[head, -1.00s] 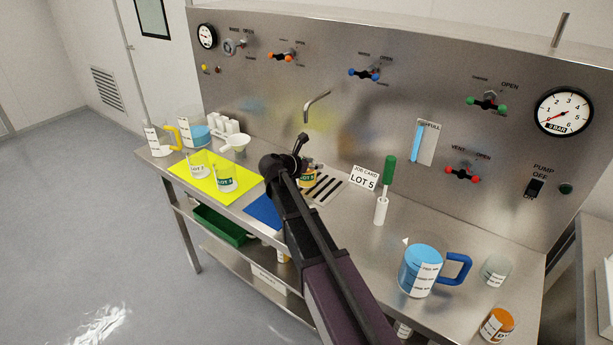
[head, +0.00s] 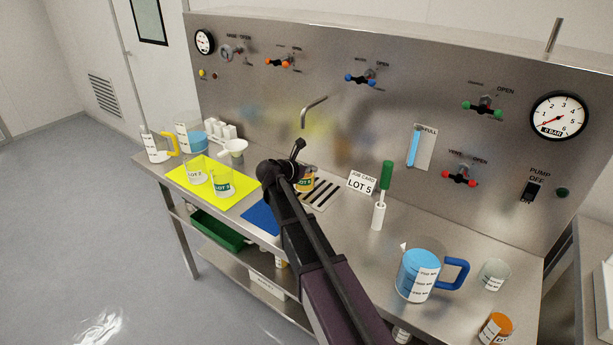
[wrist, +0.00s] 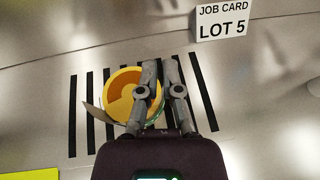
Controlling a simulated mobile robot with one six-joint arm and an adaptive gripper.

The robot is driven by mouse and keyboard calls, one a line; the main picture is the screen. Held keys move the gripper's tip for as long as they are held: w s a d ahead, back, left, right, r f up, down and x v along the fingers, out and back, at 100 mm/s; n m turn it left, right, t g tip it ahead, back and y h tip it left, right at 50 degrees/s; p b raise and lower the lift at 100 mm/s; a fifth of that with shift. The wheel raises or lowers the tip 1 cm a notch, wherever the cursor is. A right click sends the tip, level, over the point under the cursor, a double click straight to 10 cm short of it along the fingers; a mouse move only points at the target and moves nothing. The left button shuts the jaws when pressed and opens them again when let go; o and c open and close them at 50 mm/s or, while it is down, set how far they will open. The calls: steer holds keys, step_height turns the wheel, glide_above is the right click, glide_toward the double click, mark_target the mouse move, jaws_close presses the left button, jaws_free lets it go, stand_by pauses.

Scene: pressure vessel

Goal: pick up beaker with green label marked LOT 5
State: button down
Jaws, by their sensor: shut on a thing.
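A beaker with a green label (head: 306,183) and orange-yellow contents stands at the drain slots, partly hidden by my arm in the head view. Its lot number is too small to read surely. In the wrist view the orange-yellow beaker (wrist: 122,97) is seen from above over the slots. My gripper (wrist: 161,66) is at its right side, with the fingers closed on its wall. Another beaker with a green label (head: 222,185) stands on the yellow mat, its number hard to read. Next to it is a beaker with a white label (head: 195,174).
A job card reading LOT 5 (head: 361,183) stands right of the slots, beside a green-handled tool in a white holder (head: 378,215). A blue-filled jug (head: 417,275) stands at the right front. A blue mat (head: 262,216) lies left of my arm. The steel panel with valves rises behind.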

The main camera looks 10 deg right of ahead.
step_height(320, 180, up, 3)
steer(key=p, duration=0.3)
steer(key=shift+r, duration=0.2)
steer(key=s+r+p, duration=0.1)
steer(key=s+p, duration=0.1)
steer(key=s, duration=1.4)
steer(key=shift+a+r, duration=0.15)
steer(key=shift+r, duration=0.1)
steer(key=shift+s, duration=0.1)
